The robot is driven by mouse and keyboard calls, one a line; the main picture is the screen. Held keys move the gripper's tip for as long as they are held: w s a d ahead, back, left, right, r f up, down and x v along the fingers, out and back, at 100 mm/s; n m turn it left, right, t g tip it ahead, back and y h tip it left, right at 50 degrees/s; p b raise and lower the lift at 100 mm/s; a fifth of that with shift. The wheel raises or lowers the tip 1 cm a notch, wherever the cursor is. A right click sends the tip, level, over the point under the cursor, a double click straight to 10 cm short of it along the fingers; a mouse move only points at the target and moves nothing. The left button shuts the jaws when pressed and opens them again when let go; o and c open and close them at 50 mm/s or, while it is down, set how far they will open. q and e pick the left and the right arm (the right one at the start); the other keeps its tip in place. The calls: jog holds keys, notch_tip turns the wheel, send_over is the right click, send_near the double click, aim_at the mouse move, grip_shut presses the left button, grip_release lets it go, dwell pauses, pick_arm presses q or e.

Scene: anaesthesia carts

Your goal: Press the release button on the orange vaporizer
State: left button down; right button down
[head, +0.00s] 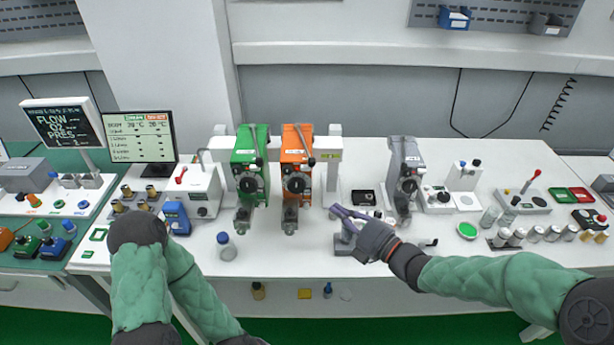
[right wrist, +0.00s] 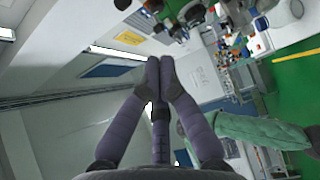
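The orange vaporizer (head: 298,150) stands upright on the white bench, right beside the green vaporizer (head: 249,149). It has a dark round dial on its front and a small dark knob at its upper right; I cannot make out which part is the release button. My right gripper (head: 335,209) is in front and to the right of the orange vaporizer, apart from it, its fingers pointing left. In the right wrist view the fingertips (right wrist: 160,72) meet with nothing between them. My left arm is folded at the lower left; its gripper is out of view.
A grey vaporizer (head: 404,165) stands to the right. A small grey block (head: 343,244) sits below my right gripper. A capped bottle (head: 226,246) stands front left. Several jars crowd the right end. Some bench between the bottle and the grey block is clear.

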aim_at(306, 168)
jog(key=shift+a+r, duration=0.1)
jog(key=shift+r, duration=0.1)
jog(key=w+d+x, duration=0.2)
jog(key=x, duration=1)
jog(key=shift+w+a, duration=0.25)
jog(key=shift+w, duration=0.05)
jog(key=shift+r, duration=0.15)
